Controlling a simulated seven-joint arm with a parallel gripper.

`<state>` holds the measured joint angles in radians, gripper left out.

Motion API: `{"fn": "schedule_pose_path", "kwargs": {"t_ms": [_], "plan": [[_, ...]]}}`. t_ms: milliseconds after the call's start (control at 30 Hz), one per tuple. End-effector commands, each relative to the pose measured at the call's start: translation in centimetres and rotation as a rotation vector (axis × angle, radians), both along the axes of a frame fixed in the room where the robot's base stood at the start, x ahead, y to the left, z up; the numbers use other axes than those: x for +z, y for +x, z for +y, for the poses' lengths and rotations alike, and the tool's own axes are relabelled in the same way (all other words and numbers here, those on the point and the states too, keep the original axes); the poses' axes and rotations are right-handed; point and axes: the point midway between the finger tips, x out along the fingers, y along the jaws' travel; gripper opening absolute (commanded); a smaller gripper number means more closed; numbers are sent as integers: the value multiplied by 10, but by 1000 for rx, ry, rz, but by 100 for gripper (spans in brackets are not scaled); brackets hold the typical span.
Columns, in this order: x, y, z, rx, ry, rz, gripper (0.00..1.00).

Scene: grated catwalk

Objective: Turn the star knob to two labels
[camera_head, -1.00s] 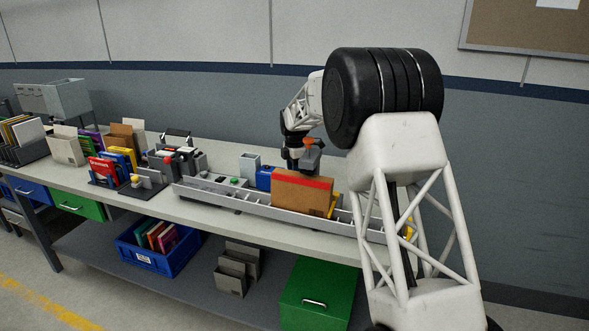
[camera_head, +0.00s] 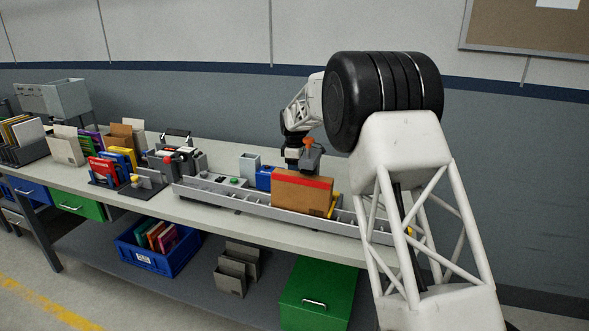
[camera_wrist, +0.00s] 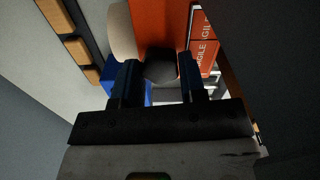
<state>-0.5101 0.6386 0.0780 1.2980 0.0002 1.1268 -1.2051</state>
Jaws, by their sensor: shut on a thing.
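A dark rounded knob (camera_wrist: 160,68), which I take to be the star knob, sits between my gripper's fingers (camera_wrist: 158,78) in the wrist view. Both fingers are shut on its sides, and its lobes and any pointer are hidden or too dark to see. An orange surface (camera_wrist: 158,25) lies behind it. Red labels with white "FRAGILE" lettering (camera_wrist: 204,45) show just right of the knob. In the head view my gripper (camera_head: 293,163) is small, behind a brown carton with a red stripe (camera_head: 300,192); the knob cannot be made out there.
A long grey conveyor-like tray (camera_head: 240,205) runs along the bench in front. A blue block (camera_head: 264,178) and a grey open box (camera_head: 249,163) stand left of my gripper. Several folders and bins fill the bench's left side. A blue crate (camera_head: 150,260) sits below.

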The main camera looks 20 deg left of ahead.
Motion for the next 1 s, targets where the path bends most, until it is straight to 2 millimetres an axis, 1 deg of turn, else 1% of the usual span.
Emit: {"fn": "schedule_pose_path", "kwargs": {"t_ms": [367, 400, 533, 567, 833, 1000], "plan": [[1, 0, -1, -8, -1, 0, 14], [1, 0, -1, -8, -1, 0, 41], [0, 0, -1, -8, -1, 0, 61], [0, 0, -1, -8, -1, 0, 63], [0, 0, 0, -7, 0, 0, 63], [6, 0, 0, -7, 0, 0, 63]]}}
